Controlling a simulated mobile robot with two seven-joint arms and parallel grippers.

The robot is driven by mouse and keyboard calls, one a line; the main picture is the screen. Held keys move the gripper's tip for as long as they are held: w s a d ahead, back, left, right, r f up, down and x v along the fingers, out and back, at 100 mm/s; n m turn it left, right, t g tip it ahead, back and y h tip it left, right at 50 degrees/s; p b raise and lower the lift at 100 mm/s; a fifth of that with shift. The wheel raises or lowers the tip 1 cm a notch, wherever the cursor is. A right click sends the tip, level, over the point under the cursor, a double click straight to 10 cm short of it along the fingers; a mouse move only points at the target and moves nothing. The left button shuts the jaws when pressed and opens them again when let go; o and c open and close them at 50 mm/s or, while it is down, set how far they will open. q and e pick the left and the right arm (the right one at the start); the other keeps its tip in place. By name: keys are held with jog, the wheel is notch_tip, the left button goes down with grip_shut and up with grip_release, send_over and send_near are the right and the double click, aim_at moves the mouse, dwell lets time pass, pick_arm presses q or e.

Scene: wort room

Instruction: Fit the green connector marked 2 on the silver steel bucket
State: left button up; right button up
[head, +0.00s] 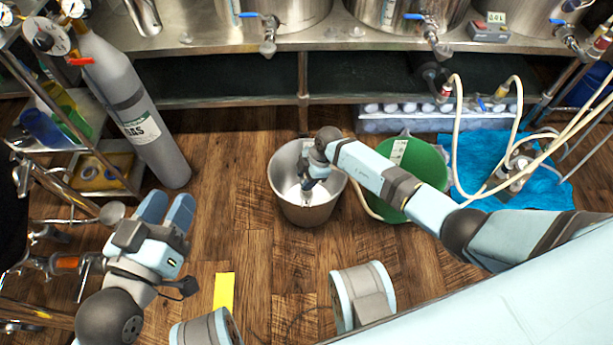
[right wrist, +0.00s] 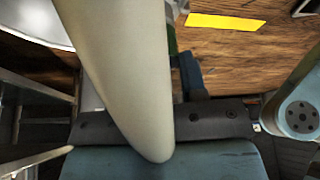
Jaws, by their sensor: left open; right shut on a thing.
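The silver steel bucket (head: 306,212) stands on the wooden floor in the middle of the head view. Its rim also shows at the upper left of the right wrist view (right wrist: 30,28). My right gripper (head: 308,184) is over the bucket's mouth, pointing down. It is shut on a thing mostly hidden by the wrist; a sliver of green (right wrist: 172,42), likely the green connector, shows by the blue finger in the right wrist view. I cannot read its mark. My left gripper (head: 166,207) is open and empty, over the floor left of the bucket.
A pale tube (right wrist: 120,70) crosses close to the right wrist camera. A steel bench (head: 335,38) runs along the back. Yellow tape (head: 223,291) marks open floor.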

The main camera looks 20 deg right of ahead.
pick_arm(q)
jog(key=shift+f+b, duration=0.65)
pick_arm(e)
jog(key=shift+f, duration=1.1)
jog(key=o, duration=1.1)
jog(key=shift+d+r, duration=0.1)
jog(key=shift+r, duration=0.15)
pick_arm(q)
notch_tip(320, 180, up, 8)
jog(key=t+p, duration=0.3)
jog(key=p, duration=0.3)
jog(key=shift+s+a+r+n, duration=0.2)
jog(key=shift+a+r+n, duration=0.05)
jog(key=shift+a+n, duration=0.15)
pick_arm(e)
jog(key=v, duration=1.3)
jog(key=shift+s+d, duration=0.1)
